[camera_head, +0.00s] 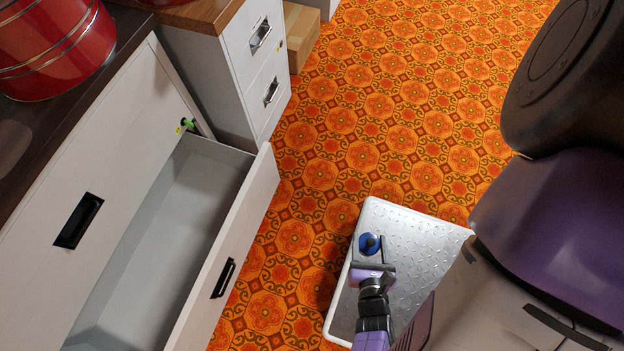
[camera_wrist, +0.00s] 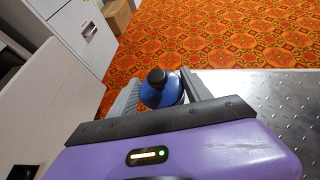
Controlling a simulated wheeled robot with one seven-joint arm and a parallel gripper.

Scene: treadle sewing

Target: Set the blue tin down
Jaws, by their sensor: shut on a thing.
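The blue tin (camera_head: 369,243) is small and round with a dark cap or knob on top. My gripper (camera_head: 372,251) is shut on it. In the wrist view the blue tin (camera_wrist: 163,94) sits between the two grey fingers of my gripper (camera_wrist: 165,92), its dark top towards the camera. In the head view it appears over the metal deck of my base, near its far left corner. Its underside is hidden, and I cannot tell its height from these views.
A white cabinet (camera_head: 110,150) at left has its drawer (camera_head: 215,255) pulled open; its visible inside is bare. A key with a green tag (camera_head: 187,124) hangs at the lock. Patterned floor (camera_head: 400,120) is clear.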

